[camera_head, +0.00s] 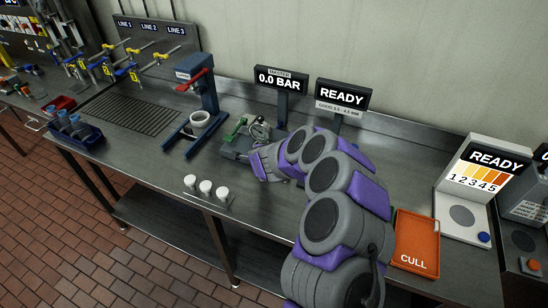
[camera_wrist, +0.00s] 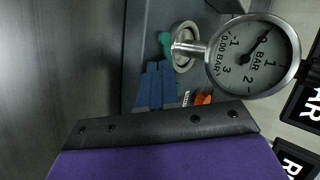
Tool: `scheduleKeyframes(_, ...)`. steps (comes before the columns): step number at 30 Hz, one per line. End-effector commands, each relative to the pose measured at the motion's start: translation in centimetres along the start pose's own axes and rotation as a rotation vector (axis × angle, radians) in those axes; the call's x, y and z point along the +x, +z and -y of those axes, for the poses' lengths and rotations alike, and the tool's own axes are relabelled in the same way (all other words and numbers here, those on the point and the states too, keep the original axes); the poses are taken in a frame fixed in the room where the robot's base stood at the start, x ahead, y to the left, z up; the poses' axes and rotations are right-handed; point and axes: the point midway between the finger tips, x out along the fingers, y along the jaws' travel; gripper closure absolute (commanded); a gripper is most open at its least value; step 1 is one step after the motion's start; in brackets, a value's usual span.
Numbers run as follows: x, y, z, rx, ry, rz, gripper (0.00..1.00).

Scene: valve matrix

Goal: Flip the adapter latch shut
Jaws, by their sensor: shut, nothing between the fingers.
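The adapter (camera_head: 258,133) stands on a grey base on the bench, in front of the MASTER display, with a round gauge. A green latch lever (camera_head: 236,127) shows at its left side and looks tilted. In the wrist view, part of the green latch (camera_wrist: 164,42) shows beside the round metal fitting, left of the gauge (camera_wrist: 255,57). My gripper (camera_head: 256,161) is just in front of the adapter base. In the wrist view its blue fingers (camera_wrist: 156,70) lie side by side, shut and empty, with their tips close to the green part. Contact cannot be told.
A blue press stand (camera_head: 205,105) with a red lever stands left of the adapter. Several white-capped pieces (camera_head: 206,187) sit at the front edge. An orange CULL tray (camera_head: 415,240) lies right of my arm. The READY display (camera_head: 342,94) stands behind.

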Motion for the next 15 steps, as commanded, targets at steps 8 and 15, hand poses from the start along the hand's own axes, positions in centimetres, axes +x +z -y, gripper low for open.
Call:
scheduleKeyframes(8, 0.37, 0.68, 0.66, 0.141, 0.002, -0.160, 1.00)
scheduleKeyframes(15, 0.76, 0.52, 0.87, 0.186, 0.002, -0.202, 1.00)
